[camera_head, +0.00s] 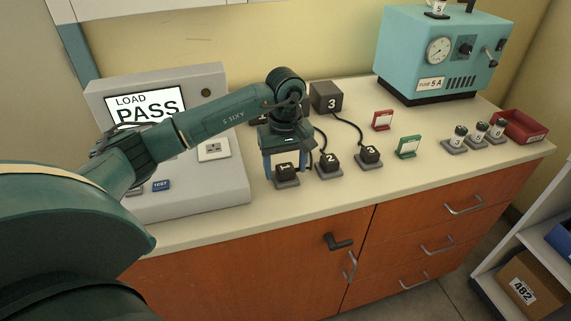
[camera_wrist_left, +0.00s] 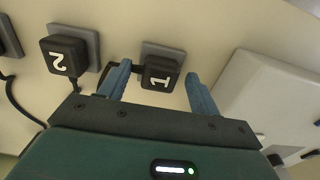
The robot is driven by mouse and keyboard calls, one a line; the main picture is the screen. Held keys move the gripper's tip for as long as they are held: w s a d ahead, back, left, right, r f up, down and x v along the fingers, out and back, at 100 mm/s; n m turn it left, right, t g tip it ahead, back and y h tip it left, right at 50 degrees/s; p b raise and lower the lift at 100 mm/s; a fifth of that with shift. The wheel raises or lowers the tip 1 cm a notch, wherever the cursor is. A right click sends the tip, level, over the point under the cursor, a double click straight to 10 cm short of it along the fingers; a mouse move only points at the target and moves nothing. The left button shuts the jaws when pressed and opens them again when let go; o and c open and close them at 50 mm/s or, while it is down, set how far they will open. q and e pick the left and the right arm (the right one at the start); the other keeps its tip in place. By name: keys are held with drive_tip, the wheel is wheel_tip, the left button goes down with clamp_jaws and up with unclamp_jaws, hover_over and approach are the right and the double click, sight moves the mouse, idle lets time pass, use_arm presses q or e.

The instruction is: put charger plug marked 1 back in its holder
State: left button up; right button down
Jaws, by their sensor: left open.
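The black charger plug marked 1 (camera_head: 285,170) sits upright on a small grey holder (camera_head: 288,184) near the counter's front edge, right of the tester. The plug also shows in the left wrist view (camera_wrist_left: 160,75), with its grey holder plate (camera_wrist_left: 163,48) behind it. My left gripper (camera_head: 287,163) is open, pointing down over the plug. In the left wrist view its two blue fingers (camera_wrist_left: 158,72) stand on either side of plug 1, with a visible gap at the right finger. How deep the plug sits in the holder is hidden. My right gripper is not in view.
Plugs 2 (camera_head: 328,162) and 3 (camera_head: 369,155) stand on similar holders to the right, with cords leading back. A grey tester (camera_head: 222,180) with a PASS screen and a socket (camera_head: 213,149) is at left. Dark block 3 (camera_head: 326,98) stands behind. Counter room lies further right.

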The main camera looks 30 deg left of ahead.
use_arm(q)
drive_tip(key=shift+r, duration=0.2)
wheel_tip(320, 180, up, 13)
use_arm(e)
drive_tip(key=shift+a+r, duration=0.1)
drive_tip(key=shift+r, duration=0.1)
use_arm(q)
drive_tip(key=shift+f, duration=0.15)
idle(0.5)
